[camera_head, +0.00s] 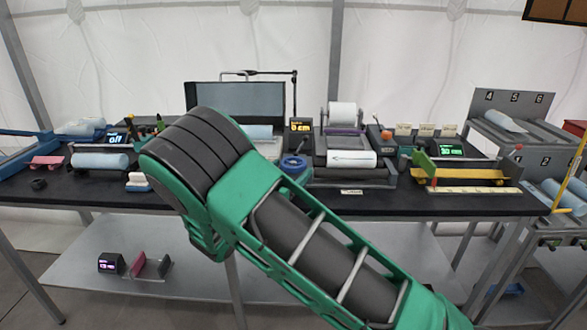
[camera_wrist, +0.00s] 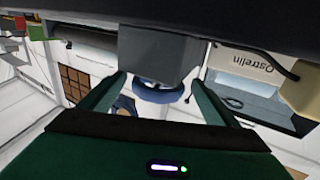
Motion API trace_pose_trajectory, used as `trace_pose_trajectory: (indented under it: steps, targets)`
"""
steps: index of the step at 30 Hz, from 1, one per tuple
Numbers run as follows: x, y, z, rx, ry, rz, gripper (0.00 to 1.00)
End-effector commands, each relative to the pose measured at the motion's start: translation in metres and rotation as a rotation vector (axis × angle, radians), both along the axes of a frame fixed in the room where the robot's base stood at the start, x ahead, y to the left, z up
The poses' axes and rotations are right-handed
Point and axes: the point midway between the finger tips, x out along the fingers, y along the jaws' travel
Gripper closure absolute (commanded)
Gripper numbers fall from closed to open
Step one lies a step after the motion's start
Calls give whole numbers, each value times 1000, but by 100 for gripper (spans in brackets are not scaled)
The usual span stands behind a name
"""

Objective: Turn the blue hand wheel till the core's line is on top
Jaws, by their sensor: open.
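The blue hand wheel (camera_head: 293,164) is at the left end of a dark cradle (camera_head: 345,174) on the bench. A pale cylinder (camera_head: 352,158), apparently the core, lies level in the cradle. A thin greenish arrow-like line shows on its side facing the head camera, not along its upper edge. In the wrist view, the blue wheel (camera_wrist: 158,92) shows below a grey block (camera_wrist: 160,55). My gripper (camera_wrist: 160,80) is open, its two green fingers either side of the wheel in that picture. I cannot tell whether they touch it. My arm hides the gripper in the head view.
A small display (camera_head: 300,126) reading 0 cm stands behind the wheel. A white roll (camera_head: 342,115) is behind the cradle. A yellow part (camera_head: 470,174) and a ruler (camera_head: 475,190) lie to the right. Other pale cylinders (camera_head: 100,161) lie at left. My arm crosses the bench front.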

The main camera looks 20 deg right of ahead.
Motion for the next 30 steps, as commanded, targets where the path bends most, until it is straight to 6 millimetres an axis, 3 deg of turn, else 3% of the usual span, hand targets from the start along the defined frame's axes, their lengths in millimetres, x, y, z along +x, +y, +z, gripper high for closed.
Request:
trace_pose_trajectory:
  steps: [7, 18, 23, 30]
  targets:
    - [18, -18, 0, -1, -1, -1, 17]
    - [22, -21, 0, -1, 0, 0, 17]
    - [21, -21, 0, -1, 0, 0, 55]
    - [22, -21, 1, -1, 0, 9, 58]
